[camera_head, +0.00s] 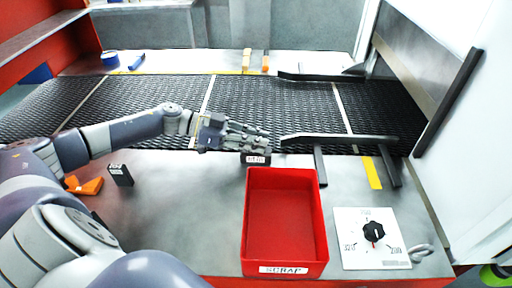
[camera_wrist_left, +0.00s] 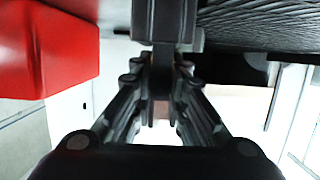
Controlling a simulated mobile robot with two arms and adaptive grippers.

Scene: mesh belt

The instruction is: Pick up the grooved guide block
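A small dark block with a white label (camera_head: 257,159) is at the belt's near edge, just behind the red bin. A similar dark block with a white label (camera_head: 120,175) stands on the near table at left. Grooves are too small to make out on either, so I cannot tell which is the guide block. My left gripper (camera_head: 262,143) is at the first block, its fingers just behind and above it. In the left wrist view its fingers (camera_wrist_left: 160,80) are apart at a dark upright piece (camera_wrist_left: 168,22); whether they grip it is unclear. My right gripper is not in view.
A red scrap bin (camera_head: 285,179) stands in front of the gripper, with a dial panel (camera_head: 371,238) to its right. Black guide rails (camera_head: 338,140) cross the mesh belt (camera_head: 272,105). An orange piece (camera_head: 84,185) lies at left.

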